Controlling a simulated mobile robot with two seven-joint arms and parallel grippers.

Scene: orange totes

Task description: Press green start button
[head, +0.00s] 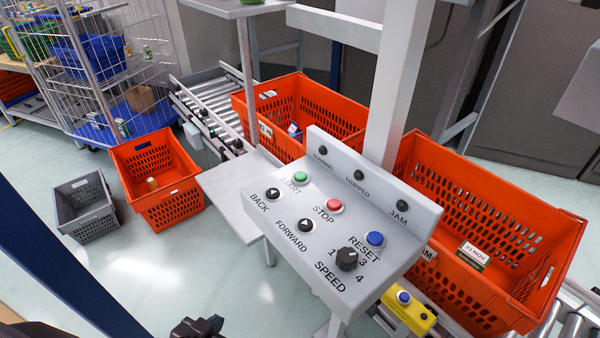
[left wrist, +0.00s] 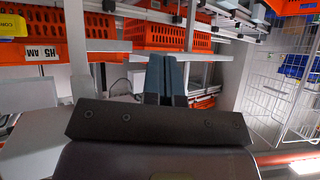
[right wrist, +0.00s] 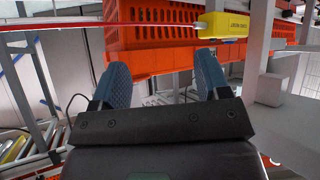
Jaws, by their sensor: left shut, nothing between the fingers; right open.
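The green START button (head: 300,176) sits at the upper left of a grey control panel (head: 262,204) in the head view. Beside it are a red STOP button (head: 334,206), a blue RESET button (head: 375,239), black BACK and FORWARD buttons and a black SPEED knob (head: 346,259). My left gripper (head: 212,324) shows at the bottom edge of the head view, below and apart from the panel. In the left wrist view its fingers (left wrist: 166,78) are together and empty. My right gripper (right wrist: 164,85) is open and empty in the right wrist view; it is not visible in the head view.
Orange totes stand behind the panel, at its right (head: 560,235) and on the floor at left (head: 170,205). A grey crate (head: 88,210) stands beside the floor tote. A grey post (head: 402,80) rises behind the panel. A yellow button box (head: 408,310) is below it.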

